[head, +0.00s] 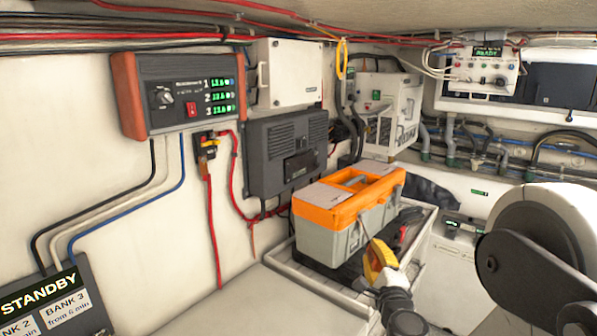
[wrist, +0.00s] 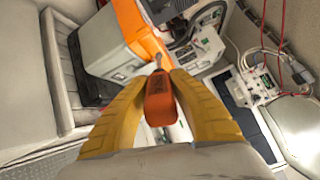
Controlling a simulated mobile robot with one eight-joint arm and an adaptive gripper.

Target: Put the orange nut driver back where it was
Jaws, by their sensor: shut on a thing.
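The orange nut driver (wrist: 159,105) is between the two yellow fingers of my gripper (wrist: 158,90) in the wrist view. Its orange handle is toward the camera and its thin metal shaft points away, toward the toolbox. In the head view my gripper (head: 379,262) is just in front of the right end of the toolbox (head: 322,238), which has a grey body and an orange lid. The handle is largely hidden by the fingers there. In the wrist view the toolbox (wrist: 104,45) is above and left of the driver; I cannot tell whether the shaft tip touches it.
The toolbox stands in a light rimmed tray (head: 418,248). Dark items lie in the tray at its right. A grey wall unit (head: 287,152) and loose red cables (head: 211,220) are behind and left. A pale flat surface (head: 240,300) at the front is clear.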

